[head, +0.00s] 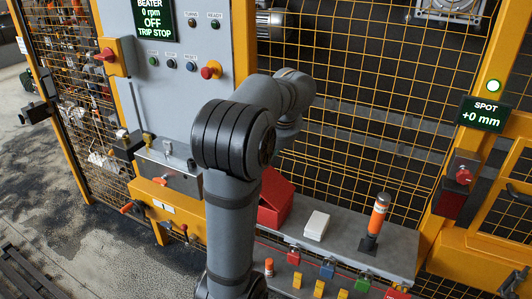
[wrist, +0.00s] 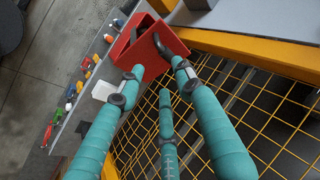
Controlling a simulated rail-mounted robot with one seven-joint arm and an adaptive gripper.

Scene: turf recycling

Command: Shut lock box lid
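The red lock box (head: 274,203) stands on the grey shelf, just right of my arm in the head view, which hides part of it. In the wrist view the lock box (wrist: 138,44) is at the top centre. Its lid (wrist: 170,50) appears raised, with the inside partly showing. My gripper (wrist: 158,84) has teal fingers with dark joints, spread apart with nothing between them. Two fingertips overlap the box's near side and the lid in the picture; I cannot tell whether they touch. In the head view the gripper is hidden behind my arm.
On the shelf (head: 345,238) stand a white block (head: 316,225) and an orange-banded beacon (head: 378,220). Several coloured padlock-like pieces, including a blue one (head: 327,269), line its front edge. A yellow mesh fence (head: 370,120) rises behind. A grey control panel (head: 190,60) stands at the left.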

